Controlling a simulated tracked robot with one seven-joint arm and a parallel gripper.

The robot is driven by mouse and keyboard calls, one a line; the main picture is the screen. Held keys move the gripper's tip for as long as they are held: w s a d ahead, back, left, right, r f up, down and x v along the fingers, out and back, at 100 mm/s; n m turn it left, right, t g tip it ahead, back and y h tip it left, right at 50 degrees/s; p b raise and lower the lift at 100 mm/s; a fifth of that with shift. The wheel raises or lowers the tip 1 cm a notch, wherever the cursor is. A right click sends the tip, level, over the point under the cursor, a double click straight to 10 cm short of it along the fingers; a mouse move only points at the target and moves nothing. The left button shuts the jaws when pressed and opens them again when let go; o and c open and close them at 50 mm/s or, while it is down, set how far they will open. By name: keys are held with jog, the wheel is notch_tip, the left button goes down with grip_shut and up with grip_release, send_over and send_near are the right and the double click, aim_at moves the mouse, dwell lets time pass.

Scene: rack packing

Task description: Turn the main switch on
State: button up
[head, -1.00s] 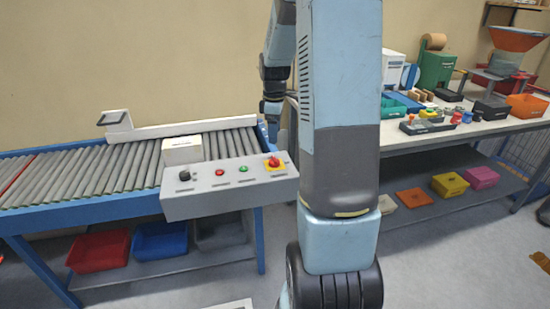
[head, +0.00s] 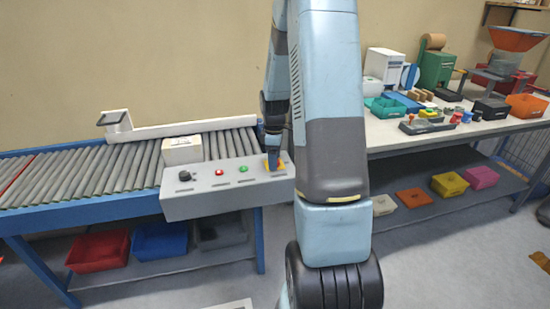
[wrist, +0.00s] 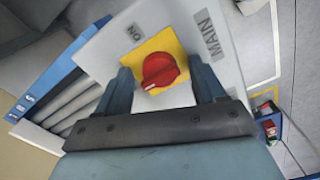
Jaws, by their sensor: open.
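The main switch is a red rotary knob (wrist: 160,70) on a yellow plate (wrist: 149,45), with "MAIN" and "ON" labels beside it. It sits at the right end of the grey control panel (head: 222,203). In the wrist view my gripper (wrist: 161,66) is open, with one finger on each side of the red knob and gaps between knob and fingers. In the head view my gripper (head: 273,152) is over the switch and hides most of it. I cannot tell exactly how deep the fingertips are.
The panel also carries a black knob (head: 184,175), a red button (head: 219,172) and a green button (head: 243,169). A white box (head: 182,150) stands on the roller conveyor (head: 85,176) behind it. A cluttered workbench (head: 385,140) is at the right.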

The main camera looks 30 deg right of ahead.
jog(key=c, duration=0.9)
jog(key=shift+d, duration=0.25)
jog(key=shift+c, duration=0.4)
jog(key=shift+a, duration=0.15)
